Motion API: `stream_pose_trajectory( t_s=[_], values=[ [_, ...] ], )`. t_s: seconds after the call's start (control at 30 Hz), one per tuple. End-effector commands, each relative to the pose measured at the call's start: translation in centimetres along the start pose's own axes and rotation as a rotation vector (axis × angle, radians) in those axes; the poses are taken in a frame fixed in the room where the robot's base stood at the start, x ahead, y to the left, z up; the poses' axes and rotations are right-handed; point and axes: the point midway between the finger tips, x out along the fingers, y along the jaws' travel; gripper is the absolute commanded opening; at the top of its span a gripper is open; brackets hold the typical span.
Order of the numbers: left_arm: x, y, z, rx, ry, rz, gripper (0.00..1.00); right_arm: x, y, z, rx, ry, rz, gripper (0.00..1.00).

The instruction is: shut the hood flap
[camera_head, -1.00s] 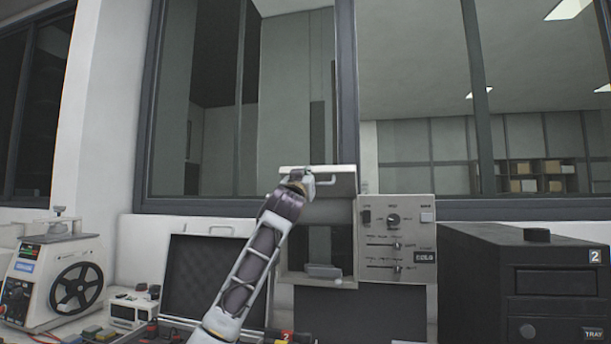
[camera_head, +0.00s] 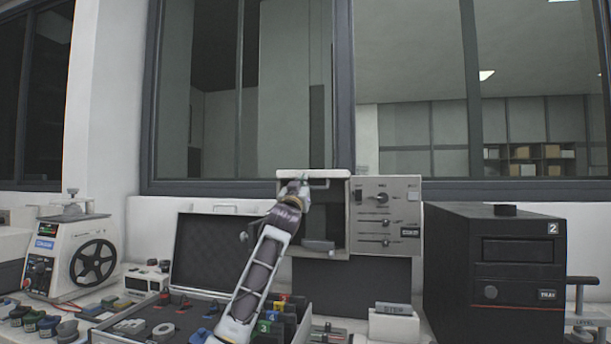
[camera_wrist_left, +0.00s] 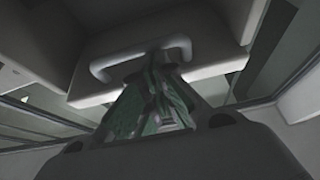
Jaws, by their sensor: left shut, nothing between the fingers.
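The hood flap (camera_head: 286,174) is a pale panel at the top of the grey press housing, with a bar handle on its front. It stands raised, and the dark chamber opening (camera_head: 325,212) shows below it. My left gripper (camera_head: 297,188) is at the flap's left part, close to the handle. In the left wrist view the flap's handle (camera_wrist_left: 118,62) arches just beyond the shut fingertips (camera_wrist_left: 163,68). Nothing is held between them. I cannot tell whether the fingers touch the handle or flap. My right gripper is not in view.
The control panel (camera_head: 402,198) with sliders and a knob adjoins the opening on the right. A black unit marked 2 (camera_head: 460,250) stands further right. An open case (camera_head: 205,250) and a handwheel machine (camera_head: 70,250) are to the left.

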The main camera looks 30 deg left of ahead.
Motion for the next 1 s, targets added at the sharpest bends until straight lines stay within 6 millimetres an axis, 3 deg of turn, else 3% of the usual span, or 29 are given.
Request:
stream_pose_trajectory(
  t_s=[0.23, 0.77, 1.0],
  values=[
    [-0.1, -0.4, 1.5, 0.002, -0.005, -0.002, 0.00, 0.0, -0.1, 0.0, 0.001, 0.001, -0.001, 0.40],
    [-0.1, -0.4, 1.4, 0.001, 0.000, -0.001, 0.00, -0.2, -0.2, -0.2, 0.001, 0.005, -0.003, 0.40],
    [-0.3, -0.5, 2.3, 0.000, -0.001, 0.001, 0.00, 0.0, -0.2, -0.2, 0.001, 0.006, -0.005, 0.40]
  ],
)
